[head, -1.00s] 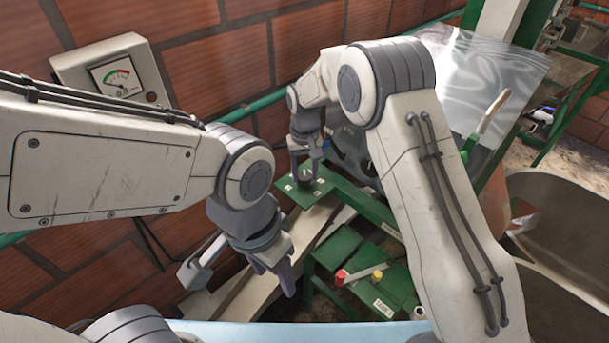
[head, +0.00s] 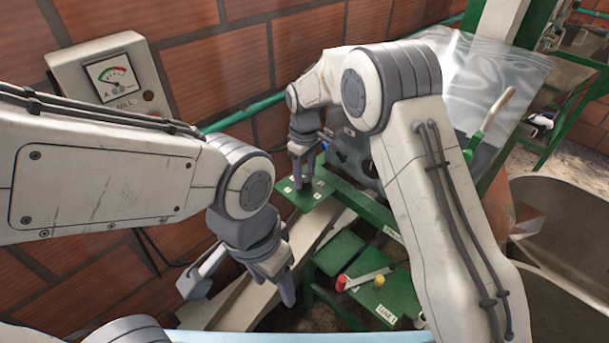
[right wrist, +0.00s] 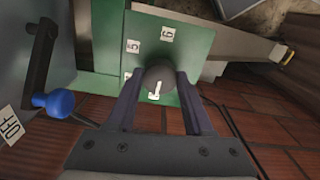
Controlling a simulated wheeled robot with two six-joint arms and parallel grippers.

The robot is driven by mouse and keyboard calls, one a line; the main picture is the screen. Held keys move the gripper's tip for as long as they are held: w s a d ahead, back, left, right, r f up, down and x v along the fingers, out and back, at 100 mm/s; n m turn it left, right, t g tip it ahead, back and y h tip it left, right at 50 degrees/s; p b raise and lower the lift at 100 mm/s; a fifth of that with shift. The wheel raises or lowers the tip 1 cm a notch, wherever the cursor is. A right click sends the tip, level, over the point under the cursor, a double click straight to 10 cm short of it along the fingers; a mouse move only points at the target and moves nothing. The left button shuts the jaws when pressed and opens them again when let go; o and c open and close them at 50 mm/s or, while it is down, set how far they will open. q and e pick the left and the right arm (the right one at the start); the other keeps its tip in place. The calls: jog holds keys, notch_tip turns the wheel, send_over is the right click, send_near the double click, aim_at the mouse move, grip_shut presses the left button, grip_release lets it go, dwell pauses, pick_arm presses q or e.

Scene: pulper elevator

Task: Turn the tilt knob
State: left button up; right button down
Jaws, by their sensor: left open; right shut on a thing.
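The tilt knob (right wrist: 160,76) is a dark round knob with a white pointer mark, on a green plate (right wrist: 181,45) with number labels, 5 and 6 among them. In the right wrist view my right gripper (right wrist: 160,82) has one finger on each side of the knob and is shut on it. In the head view my right gripper (head: 302,186) points down at the green plate (head: 308,196), and its fingers mostly hide the knob. My left gripper (head: 240,287) is open and empty, lower and to the left, apart from the plate.
A blue-ended lever (right wrist: 55,102) sits beside the plate near an OFF label (right wrist: 10,125). A gauge box (head: 112,80) is on the brick wall. Green panels with a red-ended handle (head: 342,283) and a yellow knob (head: 378,278) lie below. A large bin (head: 560,215) stands right.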

aim_at(305, 177)
jog(key=shift+r, duration=0.15)
dwell(0.3)
jog(key=shift+c, duration=1.4)
grip_release()
jog(key=shift+r, duration=0.15)
notch_tip(305, 177, up, 10)
jog(key=b, duration=0.3)
